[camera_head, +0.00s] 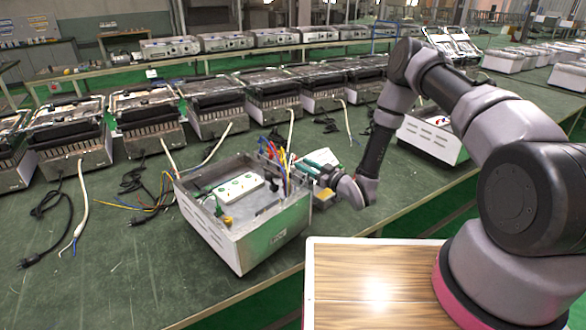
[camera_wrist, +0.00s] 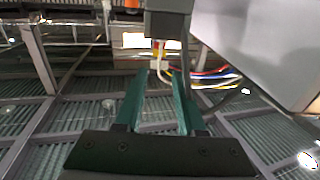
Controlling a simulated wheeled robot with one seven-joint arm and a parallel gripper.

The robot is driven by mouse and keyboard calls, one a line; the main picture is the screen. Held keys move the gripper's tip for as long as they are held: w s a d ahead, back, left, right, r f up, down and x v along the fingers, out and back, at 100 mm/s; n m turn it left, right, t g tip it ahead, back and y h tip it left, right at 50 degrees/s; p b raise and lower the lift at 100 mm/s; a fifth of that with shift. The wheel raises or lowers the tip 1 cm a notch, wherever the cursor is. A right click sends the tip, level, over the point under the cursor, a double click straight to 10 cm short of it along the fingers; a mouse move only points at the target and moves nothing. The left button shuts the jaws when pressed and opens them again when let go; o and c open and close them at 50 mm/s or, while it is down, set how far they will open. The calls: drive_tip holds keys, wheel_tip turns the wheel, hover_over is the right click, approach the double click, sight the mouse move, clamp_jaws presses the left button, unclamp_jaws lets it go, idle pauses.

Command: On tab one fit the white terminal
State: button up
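An open metal housing (camera_head: 245,225) stands on the green bench, with a bundle of coloured wires (camera_head: 275,160) rising at its back right corner. My gripper (camera_head: 310,172) is beside that corner, at the right end of the housing. In the wrist view, its two green fingers (camera_wrist: 158,80) are parted. A pale wire end with red and yellow parts (camera_wrist: 159,60) shows near the gap between the fingertips; I cannot tell whether it is the white terminal or whether it touches them. Red, yellow and blue wires (camera_wrist: 212,75) run off to its right. Tab one cannot be made out.
A white plate with green spots (camera_head: 238,190) lies inside the housing. Several similar units (camera_head: 215,100) stand in a row behind, with loose cables (camera_head: 75,210) on the bench. A wood-topped surface (camera_head: 370,285) is in front of the bench.

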sight(293, 157)
drive_tip(key=x, duration=0.5)
drive_tip(key=shift+r, duration=0.2)
clamp_jaws()
